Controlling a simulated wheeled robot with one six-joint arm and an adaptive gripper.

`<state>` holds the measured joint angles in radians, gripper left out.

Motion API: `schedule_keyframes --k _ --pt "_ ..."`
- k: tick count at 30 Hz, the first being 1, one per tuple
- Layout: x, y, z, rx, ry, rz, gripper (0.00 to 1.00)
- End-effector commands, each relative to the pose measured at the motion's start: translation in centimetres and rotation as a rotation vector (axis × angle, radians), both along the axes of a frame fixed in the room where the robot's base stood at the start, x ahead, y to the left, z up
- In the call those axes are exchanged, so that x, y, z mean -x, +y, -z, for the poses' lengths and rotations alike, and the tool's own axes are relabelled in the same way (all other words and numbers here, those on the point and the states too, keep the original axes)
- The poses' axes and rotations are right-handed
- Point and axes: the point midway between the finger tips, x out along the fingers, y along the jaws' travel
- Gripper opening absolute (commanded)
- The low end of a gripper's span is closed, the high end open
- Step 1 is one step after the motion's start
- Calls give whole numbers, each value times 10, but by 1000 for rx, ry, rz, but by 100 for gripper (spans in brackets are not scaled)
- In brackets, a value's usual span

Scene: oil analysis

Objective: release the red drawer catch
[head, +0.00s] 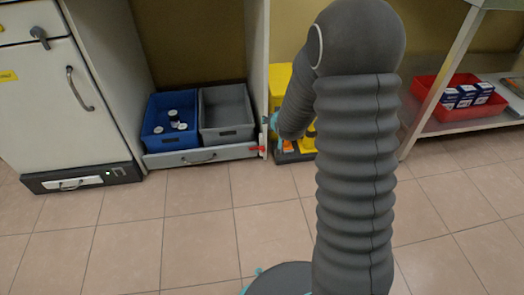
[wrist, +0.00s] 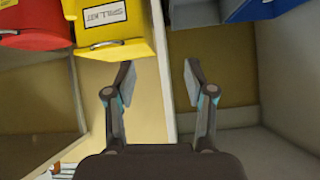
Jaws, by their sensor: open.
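The red drawer catch (head: 257,148) is a small red piece at the right end of the low drawer front (head: 185,157), by the foot of a pale upright panel. I cannot make it out in the wrist view. The drawer holds a blue bin (head: 150,131) and a grey bin (head: 226,133). My gripper (wrist: 158,78) is open and empty, its two fingers on either side of a pale upright panel edge. In the head view my arm hides most of the gripper; a teal bit (head: 272,120) shows just above and right of the catch, apart from it.
A white cabinet (head: 50,105) stands left; a shelf with a red tray (head: 424,86) stands right. The tiled floor in front is clear.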

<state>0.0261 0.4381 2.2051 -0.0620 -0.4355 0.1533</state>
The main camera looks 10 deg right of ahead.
Motion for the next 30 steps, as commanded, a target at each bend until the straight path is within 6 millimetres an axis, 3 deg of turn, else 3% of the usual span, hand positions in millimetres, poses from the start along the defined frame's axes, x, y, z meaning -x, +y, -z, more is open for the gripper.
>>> schedule_keyframes --k 1,8,15,21,26,30 --pt "-8 0 30 -7 -8 2 54" --pt "-32 1 125 -44 -98 7 54" --pt "-33 3 217 -87 -188 10 54" --pt "-25 4 260 -111 -235 12 54" --pt "-24 4 271 -119 -252 12 54" --pt "-36 5 277 -118 -253 12 54"
